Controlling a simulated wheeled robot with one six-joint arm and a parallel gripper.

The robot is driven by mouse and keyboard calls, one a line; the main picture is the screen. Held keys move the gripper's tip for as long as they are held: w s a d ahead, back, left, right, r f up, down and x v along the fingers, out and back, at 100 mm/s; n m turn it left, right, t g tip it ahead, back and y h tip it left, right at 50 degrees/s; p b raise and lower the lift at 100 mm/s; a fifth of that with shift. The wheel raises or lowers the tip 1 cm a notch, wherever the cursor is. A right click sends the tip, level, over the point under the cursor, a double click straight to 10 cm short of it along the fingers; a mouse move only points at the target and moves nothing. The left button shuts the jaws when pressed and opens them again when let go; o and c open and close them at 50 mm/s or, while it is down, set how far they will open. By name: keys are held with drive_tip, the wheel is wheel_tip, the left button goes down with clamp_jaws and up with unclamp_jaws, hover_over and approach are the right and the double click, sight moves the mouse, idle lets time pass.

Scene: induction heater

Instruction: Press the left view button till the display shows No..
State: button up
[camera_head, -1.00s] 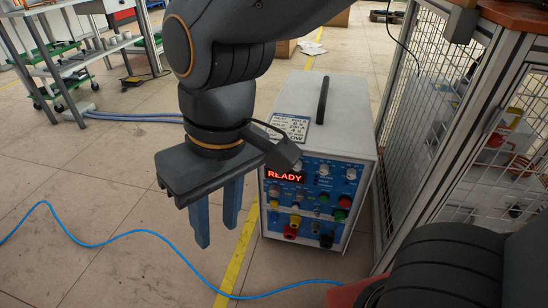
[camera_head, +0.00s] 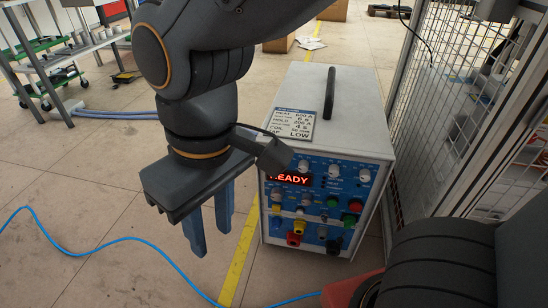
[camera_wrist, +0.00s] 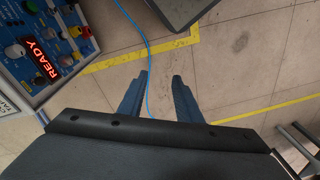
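The induction heater (camera_head: 345,110) is a light grey box with a blue front panel, standing on the floor right of my gripper. Its red display (camera_head: 290,179) reads READY, with its left end partly covered by my wrist in the head view. The display also shows in the wrist view (camera_wrist: 46,60). Knobs, small buttons and coloured sockets sit around and below it; I cannot tell which is the left view button. My gripper (camera_head: 212,238) points down in front and to the left of the panel, apart from it. Its blue fingers are spread with nothing between them.
A label card (camera_head: 292,123) lies on the heater's top beside a black handle (camera_head: 330,92). A mesh fence (camera_head: 440,110) stands close on the right. A blue cable (camera_head: 120,241) runs across the floor.

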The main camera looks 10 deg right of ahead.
clamp_jaws()
idle(1.8)
